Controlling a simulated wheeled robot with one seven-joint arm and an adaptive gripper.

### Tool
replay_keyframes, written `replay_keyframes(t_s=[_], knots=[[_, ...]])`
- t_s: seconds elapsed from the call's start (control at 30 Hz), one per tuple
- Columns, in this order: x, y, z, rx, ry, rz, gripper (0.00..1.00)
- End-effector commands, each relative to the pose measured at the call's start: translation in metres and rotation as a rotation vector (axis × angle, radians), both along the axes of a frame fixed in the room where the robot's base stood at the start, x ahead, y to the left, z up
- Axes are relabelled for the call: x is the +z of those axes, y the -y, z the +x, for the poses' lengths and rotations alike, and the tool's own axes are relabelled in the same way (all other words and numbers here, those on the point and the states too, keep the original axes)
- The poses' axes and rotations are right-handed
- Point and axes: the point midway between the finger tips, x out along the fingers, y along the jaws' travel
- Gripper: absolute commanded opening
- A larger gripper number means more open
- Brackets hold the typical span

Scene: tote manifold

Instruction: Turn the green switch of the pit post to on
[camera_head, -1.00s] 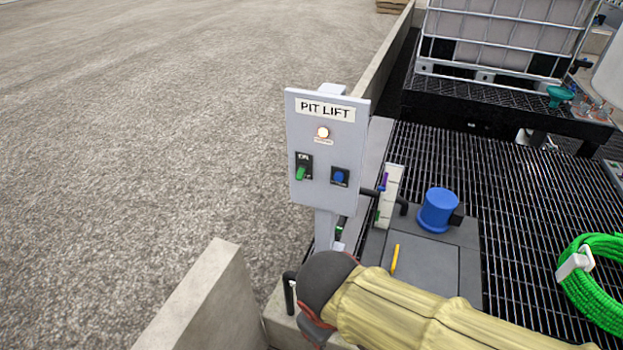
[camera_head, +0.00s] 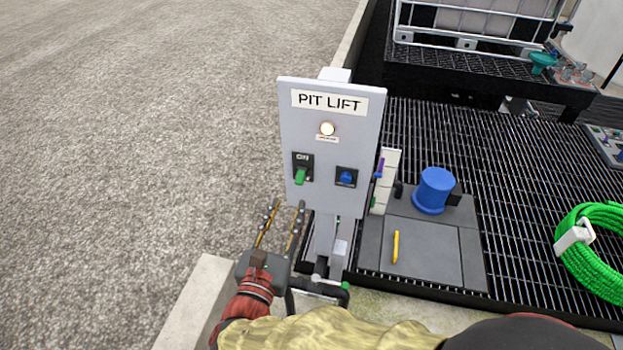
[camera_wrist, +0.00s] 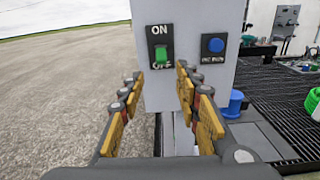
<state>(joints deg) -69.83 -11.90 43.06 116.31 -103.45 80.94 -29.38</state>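The pit post is a light grey panel labelled PIT LIFT (camera_head: 333,110) on a narrow stand. Its green switch (camera_head: 300,176) sits at the lower left of the panel under an ON label. In the wrist view the green switch lever (camera_wrist: 161,56) points down, toward the OFF mark. A blue button (camera_head: 346,178) is to its right. My gripper (camera_head: 284,208) is open and empty, below and to the left of the switch. In the wrist view its yellow-padded fingers (camera_wrist: 156,75) stand apart, with the switch beyond and between them, not touched.
A lit round lamp (camera_head: 327,129) is above the switch. A blue capped fitting (camera_head: 434,190) and a yellow stick (camera_head: 396,247) lie right of the post. A green hose coil (camera_head: 597,250) is farther right. Open gravel lies left of the post.

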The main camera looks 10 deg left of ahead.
Motion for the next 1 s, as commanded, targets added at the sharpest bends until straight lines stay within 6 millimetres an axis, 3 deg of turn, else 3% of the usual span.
replay_keyframes(t_s=[0.17, 0.6, 1.0], knots=[[0.002, 0.003, 0.008, -0.008, 0.010, -0.042, 0.33], [0.001, 0.009, 0.068, -0.011, 0.007, -0.039, 0.33], [0.003, 0.009, 0.078, -0.008, 0.007, -0.039, 0.33]])
